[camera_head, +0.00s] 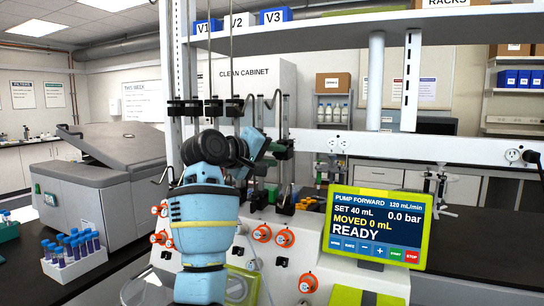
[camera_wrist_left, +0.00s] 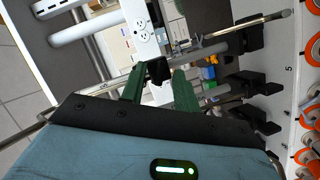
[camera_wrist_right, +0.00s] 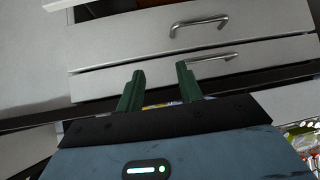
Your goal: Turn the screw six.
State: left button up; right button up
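My left gripper (camera_wrist_left: 158,71) is open, with two green fingers apart. A small black clamp part (camera_wrist_left: 157,72) shows between or just beyond its fingertips; I cannot tell whether they touch. In the head view my left gripper (camera_head: 280,148) is among the clamps and rods of the rack, partly hidden by my blue arm. I cannot make out a label for screw six; a "5" shows on the white panel (camera_wrist_left: 288,90). My right gripper (camera_wrist_right: 160,68) is open and empty, facing grey drawers (camera_wrist_right: 200,45).
White, orange-ringed ports (camera_head: 284,238) sit on the panel below the rack. A green-framed pump screen (camera_head: 375,228) reads READY. A shelf (camera_head: 340,28) spans above.

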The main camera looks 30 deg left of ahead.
pick_arm(q)
grip_shut()
dwell(0.5)
jog(key=shift+r+m+g+y, duration=0.15)
jog(key=shift+m+g+y, duration=0.25)
jog(key=shift+m, duration=0.5)
jog(key=m+y, duration=0.1)
jog(key=m, duration=0.1)
jog(key=shift+d+r+m+g+y, duration=0.1)
jog(key=shift+m+g+y, duration=0.2)
jog(key=m+y, duration=0.2)
jog(key=m, duration=0.1)
jog(key=shift+d+m+y, duration=0.25)
jog(key=shift+m+y, duration=0.15)
grip_release()
